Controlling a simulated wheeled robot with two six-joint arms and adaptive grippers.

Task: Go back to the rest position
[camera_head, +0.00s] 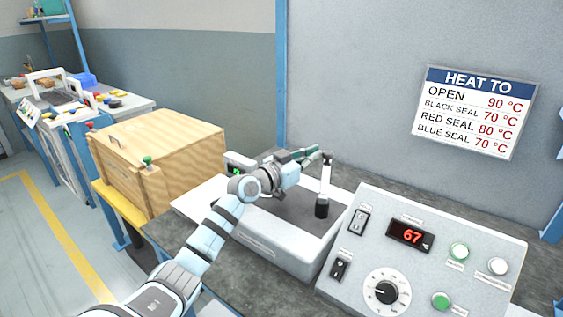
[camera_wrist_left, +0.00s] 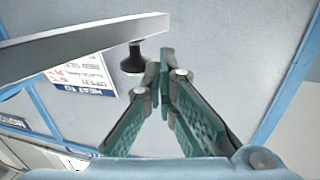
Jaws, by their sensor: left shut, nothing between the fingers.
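My right gripper is not in view.
A control panel (camera_head: 470,227) with a red display reading 67 stands right of the unit. A wooden crate (camera_head: 180,160) is at the left. A heat sign (camera_head: 475,112) hangs on the wall. A cluttered bench (camera_head: 135,101) stands far left, with open floor before it.

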